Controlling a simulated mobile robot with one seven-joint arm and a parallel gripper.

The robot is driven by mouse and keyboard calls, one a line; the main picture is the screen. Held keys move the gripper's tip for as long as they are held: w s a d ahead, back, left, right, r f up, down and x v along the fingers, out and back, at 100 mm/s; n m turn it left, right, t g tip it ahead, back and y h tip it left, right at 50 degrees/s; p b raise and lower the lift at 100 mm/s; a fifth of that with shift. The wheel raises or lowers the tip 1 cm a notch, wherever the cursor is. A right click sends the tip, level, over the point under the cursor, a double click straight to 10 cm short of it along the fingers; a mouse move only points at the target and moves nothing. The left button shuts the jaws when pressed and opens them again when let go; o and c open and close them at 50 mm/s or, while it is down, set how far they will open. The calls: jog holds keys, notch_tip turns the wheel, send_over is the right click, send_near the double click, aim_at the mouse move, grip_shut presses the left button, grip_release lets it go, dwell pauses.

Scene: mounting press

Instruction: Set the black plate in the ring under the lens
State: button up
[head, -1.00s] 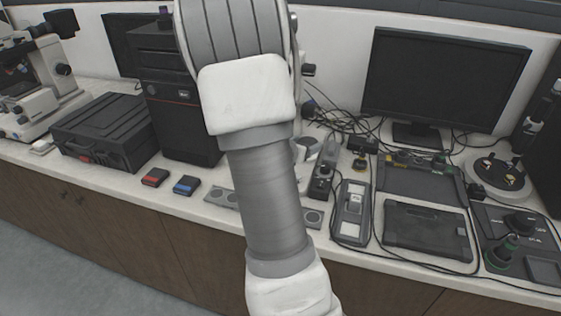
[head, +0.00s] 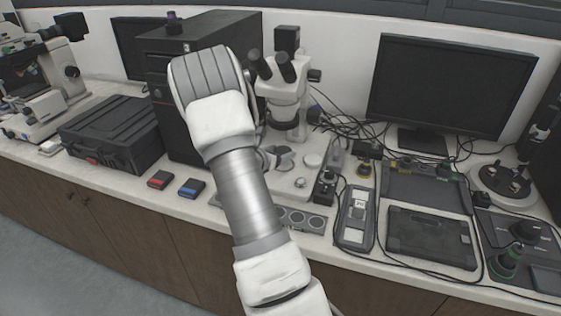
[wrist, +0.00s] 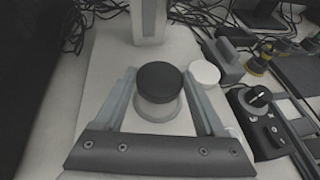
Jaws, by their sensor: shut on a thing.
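The black plate (wrist: 158,78), a round dark disc, is between the fingertips of my gripper (wrist: 160,84) in the wrist view. My gripper is shut on it. A pale grey ring (wrist: 158,108) shows just below the plate; I cannot tell whether the plate rests in it or is held above. The microscope (head: 285,90) stands behind my arm in the head view, with its lens (head: 284,124) over a white base (head: 292,186). A white disc (wrist: 204,73) lies just right of the plate; it also shows in the head view (head: 312,160). My arm hides the plate in the head view.
The microscope's post (wrist: 148,22) rises behind the plate. A black computer tower (head: 184,125) stands to the left. A strip with round wells (head: 305,220) lies in front.

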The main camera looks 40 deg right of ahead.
aim_at(280, 167)
jog(key=shift+f, duration=1.8)
jog(key=shift+f+b, duration=0.2)
jog(key=shift+b, duration=0.15)
jog(key=o, duration=1.3)
jog(key=shift+r, duration=0.1)
